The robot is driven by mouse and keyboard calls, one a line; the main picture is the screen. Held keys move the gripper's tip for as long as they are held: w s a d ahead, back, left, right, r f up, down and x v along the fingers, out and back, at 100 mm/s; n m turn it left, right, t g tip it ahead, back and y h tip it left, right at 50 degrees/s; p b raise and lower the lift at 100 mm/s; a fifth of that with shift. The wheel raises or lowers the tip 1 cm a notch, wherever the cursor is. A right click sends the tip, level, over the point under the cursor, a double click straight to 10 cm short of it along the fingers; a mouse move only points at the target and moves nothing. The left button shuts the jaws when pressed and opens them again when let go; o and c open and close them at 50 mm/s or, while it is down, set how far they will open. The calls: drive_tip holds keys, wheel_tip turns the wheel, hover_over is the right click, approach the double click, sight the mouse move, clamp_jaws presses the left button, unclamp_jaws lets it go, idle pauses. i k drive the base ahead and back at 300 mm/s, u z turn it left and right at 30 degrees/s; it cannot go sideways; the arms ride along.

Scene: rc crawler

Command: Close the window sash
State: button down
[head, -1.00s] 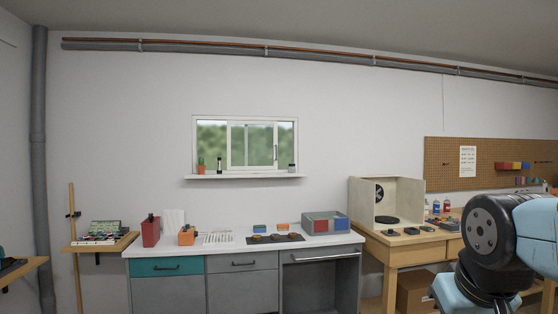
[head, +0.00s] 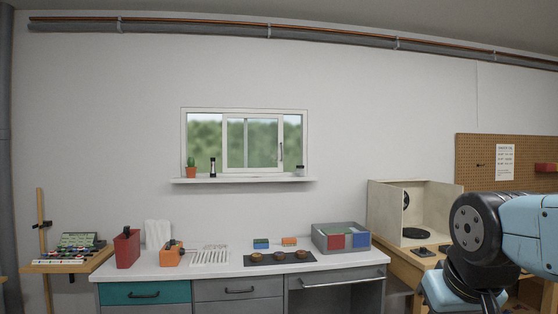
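The window (head: 185,112) is a white-framed slider in the wall above the counter. Its sash (head: 226,128) stands in the middle to right part of the frame, with glass open to view on its left side. A dark upright handle (head: 281,151) is on the sash's right stile. A cactus pot, a dark bottle and a small jar stand on the sill (head: 240,180). My arm shows at the right edge of the head view, far to the right of the window. My gripper is not in view.
A counter (head: 205,268) with drawers stands below the window. On it are a red box (head: 126,249), an orange holder (head: 171,254), a dark mat (head: 304,261) and a grey bin (head: 325,247). A wooden bench with a pale booth (head: 388,217) stands to the right.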

sight(280, 117)
drive_tip(key=u, duration=0.15)
drive_tip(key=i, duration=3.1)
drive_tip(key=u, duration=0.25)
